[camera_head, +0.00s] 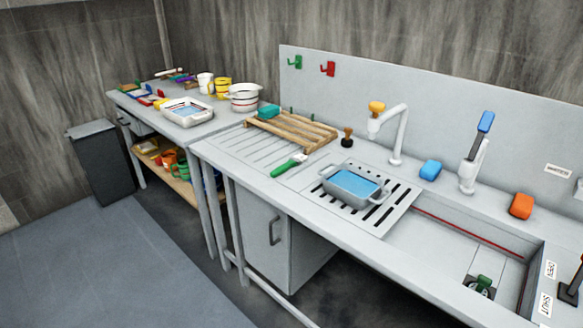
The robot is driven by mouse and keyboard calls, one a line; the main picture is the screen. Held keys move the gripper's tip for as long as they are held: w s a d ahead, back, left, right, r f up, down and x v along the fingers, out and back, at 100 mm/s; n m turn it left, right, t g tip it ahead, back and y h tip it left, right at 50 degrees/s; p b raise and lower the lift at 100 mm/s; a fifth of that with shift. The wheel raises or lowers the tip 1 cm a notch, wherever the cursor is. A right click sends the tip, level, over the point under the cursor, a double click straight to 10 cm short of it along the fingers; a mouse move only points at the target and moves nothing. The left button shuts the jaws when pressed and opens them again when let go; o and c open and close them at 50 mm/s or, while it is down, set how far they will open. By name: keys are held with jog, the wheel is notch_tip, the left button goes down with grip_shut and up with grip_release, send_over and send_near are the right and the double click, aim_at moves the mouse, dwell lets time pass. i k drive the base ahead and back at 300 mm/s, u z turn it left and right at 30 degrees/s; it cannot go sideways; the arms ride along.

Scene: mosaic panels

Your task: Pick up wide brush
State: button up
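A brush with a green handle and a pale, whitish head (288,166) lies flat on the sink counter (262,190), left of the grey basin. Its handle points to the lower left and its head to the upper right. It is the likeliest wide brush, though its width is hard to judge at this size. A small dark brown item with a knob-like top (347,137) stands farther back; I cannot tell whether it is a brush. My gripper is not in this view.
A grey basin of blue liquid (354,187) stands on a slotted plate right of the brush. A wooden rack (291,131) lies behind the brush. White taps (394,140) rise along the back. The sink (455,255) opens at right. The floor (110,265) in front is clear.

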aim_at(299, 159)
jog(key=k, duration=1.3)
jog(key=u, duration=0.5)
jog(key=i, duration=1)
jog(key=u, duration=1.15)
jog(key=i, duration=1.1)
jog(key=u, duration=0.5)
